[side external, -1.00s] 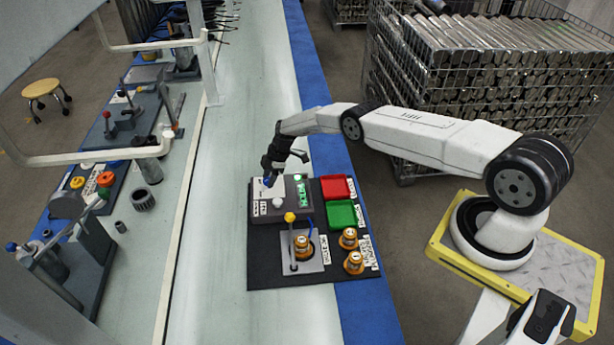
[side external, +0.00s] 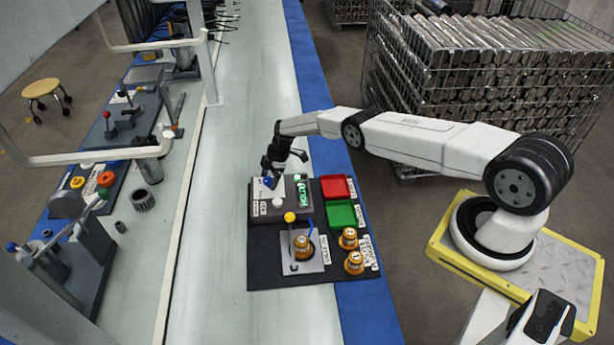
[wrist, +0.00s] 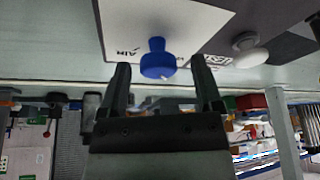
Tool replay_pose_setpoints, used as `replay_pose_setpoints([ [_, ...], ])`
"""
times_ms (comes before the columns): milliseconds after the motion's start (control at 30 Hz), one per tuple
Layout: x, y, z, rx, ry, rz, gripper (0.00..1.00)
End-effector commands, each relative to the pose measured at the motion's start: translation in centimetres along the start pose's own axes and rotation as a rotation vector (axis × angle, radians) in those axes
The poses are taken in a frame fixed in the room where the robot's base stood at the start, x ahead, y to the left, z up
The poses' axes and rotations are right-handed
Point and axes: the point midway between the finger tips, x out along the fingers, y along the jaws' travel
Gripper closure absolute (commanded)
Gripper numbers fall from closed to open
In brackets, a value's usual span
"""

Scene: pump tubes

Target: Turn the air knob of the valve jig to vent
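The valve jig (side external: 263,209) is a grey box on a black mat. Its blue air knob (side external: 267,182) sits on a white plate at the box's far left. In the wrist view the blue knob (wrist: 157,60) stands on the white plate beside the word AIR. My gripper (side external: 268,173) is directly at the knob. In the wrist view my gripper (wrist: 162,72) has its two fingers spread, with the knob between their tips and a gap visible on each side. The knob's pointer direction is too small to read.
A white knob (side external: 278,202) and a green-lit display (side external: 303,191) are on the same box. A yellow-topped lever (side external: 290,217), orange-brown parts (side external: 354,262), a red tray (side external: 338,188) and a green tray (side external: 342,214) stand nearby.

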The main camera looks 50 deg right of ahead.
Motion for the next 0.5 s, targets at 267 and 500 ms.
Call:
replay_pose_setpoints([
  [267,-0.11,0.09,-0.01,0.001,0.000,0.003,0.17],
  [500,-0.61,0.21,-0.02,0.001,0.001,0.004,0.17],
])
